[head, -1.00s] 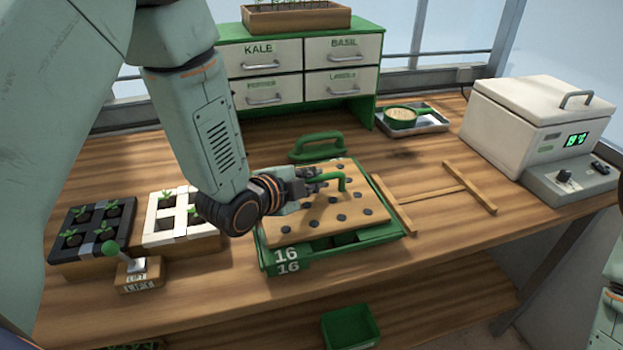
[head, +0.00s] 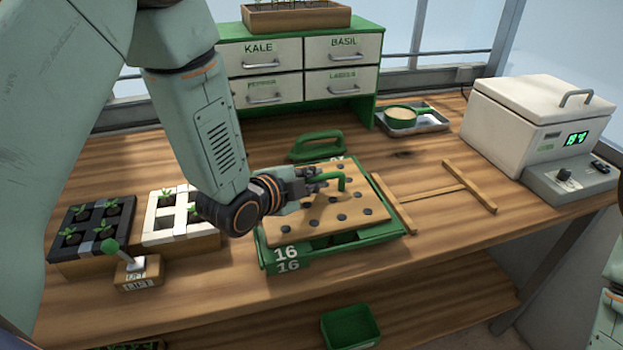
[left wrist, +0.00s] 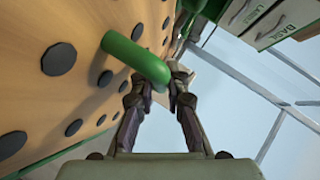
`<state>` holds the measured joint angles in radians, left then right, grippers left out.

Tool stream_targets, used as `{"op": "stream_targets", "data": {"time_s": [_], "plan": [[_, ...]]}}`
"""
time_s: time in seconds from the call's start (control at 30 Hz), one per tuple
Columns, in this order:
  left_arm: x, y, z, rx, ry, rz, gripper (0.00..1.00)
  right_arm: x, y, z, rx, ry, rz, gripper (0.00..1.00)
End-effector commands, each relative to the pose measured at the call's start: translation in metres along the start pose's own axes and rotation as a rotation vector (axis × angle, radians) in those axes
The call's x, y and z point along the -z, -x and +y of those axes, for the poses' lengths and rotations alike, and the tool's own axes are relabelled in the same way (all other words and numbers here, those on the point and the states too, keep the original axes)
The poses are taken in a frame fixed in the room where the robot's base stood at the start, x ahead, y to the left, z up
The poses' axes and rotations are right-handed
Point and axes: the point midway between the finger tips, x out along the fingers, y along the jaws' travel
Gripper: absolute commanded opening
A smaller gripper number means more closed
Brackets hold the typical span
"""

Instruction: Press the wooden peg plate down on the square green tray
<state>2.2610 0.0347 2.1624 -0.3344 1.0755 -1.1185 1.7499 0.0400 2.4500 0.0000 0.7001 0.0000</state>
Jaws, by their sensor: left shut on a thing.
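The wooden peg plate (head: 318,222), dotted with dark round spots, lies over the square green tray (head: 335,251) marked 16. Its near edge sits above the tray's front, with a dark gap showing below it, and the plate looks slightly skewed to the tray. My left gripper (head: 318,180) is shut on the plate's green handle (head: 343,183). In the left wrist view the fingers (left wrist: 160,85) close at the end of the green handle (left wrist: 135,58), beside the plate (left wrist: 85,30). The pegs under the plate are hidden. My right gripper is not in view.
Another green handled tool (head: 318,146) stands just behind the tray. Wooden rails (head: 455,190) lie to its right. Black and white seedling trays (head: 180,238) and a LIFT lever box (head: 139,274) stand left. A white heater box (head: 535,120) stands right.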

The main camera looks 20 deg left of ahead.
Motion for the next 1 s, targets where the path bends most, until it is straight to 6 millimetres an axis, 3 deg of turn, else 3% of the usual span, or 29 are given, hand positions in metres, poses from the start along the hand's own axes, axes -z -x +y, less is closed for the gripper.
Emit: {"op": "stream_targets", "data": {"time_s": [0.37, 1.0], "plan": [[0.000, 0.003, 0.005, -0.019, 0.002, -0.005, 0.00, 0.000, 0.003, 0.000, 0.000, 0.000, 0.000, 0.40], [0.014, 0.014, -0.028, -0.005, 0.001, -0.001, 0.00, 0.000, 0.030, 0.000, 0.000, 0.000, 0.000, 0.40]]}}
